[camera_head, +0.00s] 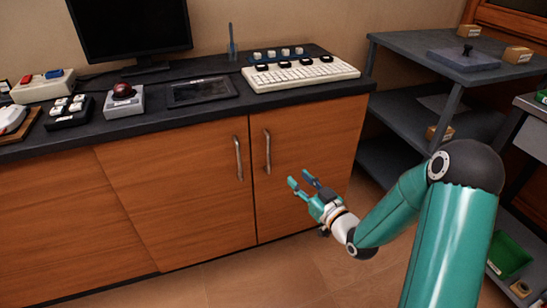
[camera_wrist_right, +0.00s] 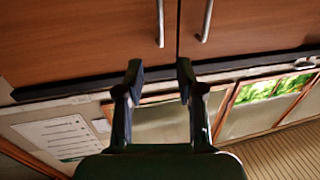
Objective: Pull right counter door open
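The right counter door (camera_head: 308,150) is an orange-brown wood panel and is shut. Its upright metal bar handle (camera_head: 267,151) is near its left edge. The left door (camera_head: 180,195) beside it is also shut, with its own handle (camera_head: 239,158). My right gripper (camera_head: 299,179) is open and empty, in front of the right door, to the right of and a little below its handle, not touching it. In the right wrist view, the open fingers (camera_wrist_right: 160,70) show with two handles beyond them; I cannot tell which handle is which. My left gripper is out of view.
The dark countertop (camera_head: 215,113) carries a keyboard (camera_head: 300,73), a monitor (camera_head: 130,25), a tablet (camera_head: 202,91) and button boxes. A grey shelf unit (camera_head: 400,43) stands to the right. Bare tiled floor (camera_head: 235,280) lies in front of the counter.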

